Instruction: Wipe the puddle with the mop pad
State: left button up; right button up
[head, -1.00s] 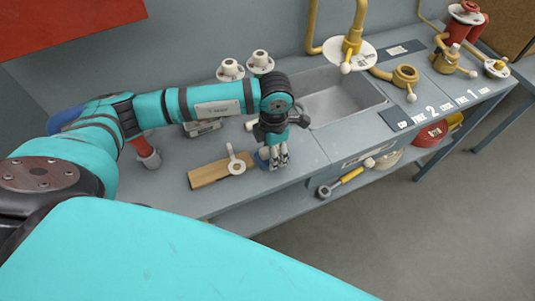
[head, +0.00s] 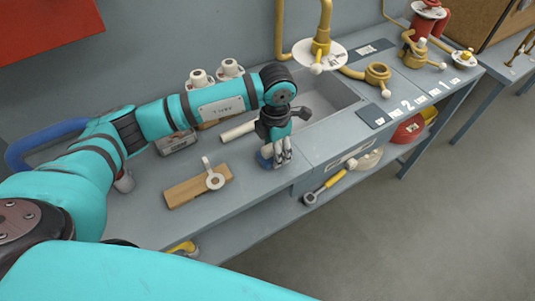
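My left gripper (head: 282,158) points down at the front part of the grey bench (head: 245,192), left of the sink. A small blue piece (head: 265,161), possibly the mop pad, sits at its fingertips, low on or just above the bench top. The fingers partly cover it. I cannot tell whether they grip it or only stand against it. I cannot make out a puddle; the gripper and arm cover part of the bench. My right gripper is not in view.
A wooden block (head: 183,192) with a white ringed handle lies left of the gripper. A pale cylinder (head: 238,131) lies behind it. The sink (head: 325,103) and yellow pipework (head: 322,35) are to the right. White fittings (head: 199,79) stand behind my arm.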

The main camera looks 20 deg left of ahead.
pick_arm(q)
jog(key=shift+w+d+f+b, duration=0.15)
jog(key=shift+w+d+b, duration=0.2)
jog(key=shift+w+d, duration=0.35)
jog(key=shift+a, duration=0.15)
jog(key=shift+r+p, duration=1.5)
jog(key=shift+r, duration=1.6)
jog(key=shift+r+p, duration=0.7)
jog(key=shift+r, duration=0.8)
